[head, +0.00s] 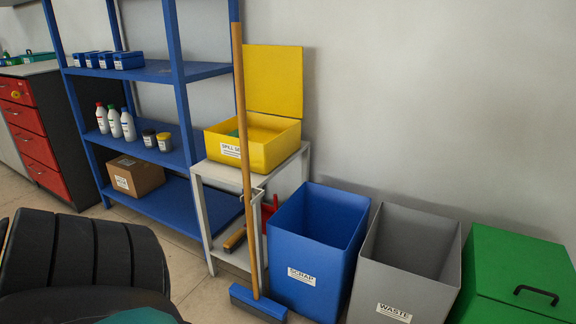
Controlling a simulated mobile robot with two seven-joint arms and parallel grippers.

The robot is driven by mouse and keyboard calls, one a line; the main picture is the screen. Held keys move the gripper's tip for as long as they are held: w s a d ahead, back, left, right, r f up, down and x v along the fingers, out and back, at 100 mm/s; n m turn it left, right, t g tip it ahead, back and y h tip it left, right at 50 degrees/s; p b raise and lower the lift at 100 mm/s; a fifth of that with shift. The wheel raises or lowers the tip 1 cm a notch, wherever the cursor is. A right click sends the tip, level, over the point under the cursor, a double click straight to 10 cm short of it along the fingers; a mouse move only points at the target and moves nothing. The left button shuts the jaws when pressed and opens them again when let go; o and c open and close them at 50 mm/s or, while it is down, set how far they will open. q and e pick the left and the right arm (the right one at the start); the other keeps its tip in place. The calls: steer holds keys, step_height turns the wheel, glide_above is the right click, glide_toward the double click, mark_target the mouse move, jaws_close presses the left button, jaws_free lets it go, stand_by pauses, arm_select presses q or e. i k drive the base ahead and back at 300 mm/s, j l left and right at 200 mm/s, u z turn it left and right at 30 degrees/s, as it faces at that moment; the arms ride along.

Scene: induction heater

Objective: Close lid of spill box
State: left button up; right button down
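The yellow spill box (272,152) stands on a small grey table (302,166) against the wall. A white label on its front begins with "SPILL". Its yellow lid (273,78) stands upright at the back edge, so the box is open. Something green shows inside, mostly hidden by the front wall. Neither of my grippers is in view.
A broom (243,130) leans upright in front of the box's left part. Blue shelving (180,95) stands to the left. Blue scrap (310,250), grey waste (405,270) and green (515,275) bins stand to the right. A black ribbed shape covers the lower left.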

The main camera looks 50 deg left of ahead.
mark_target(274, 74)
steer(key=u, duration=1.95)
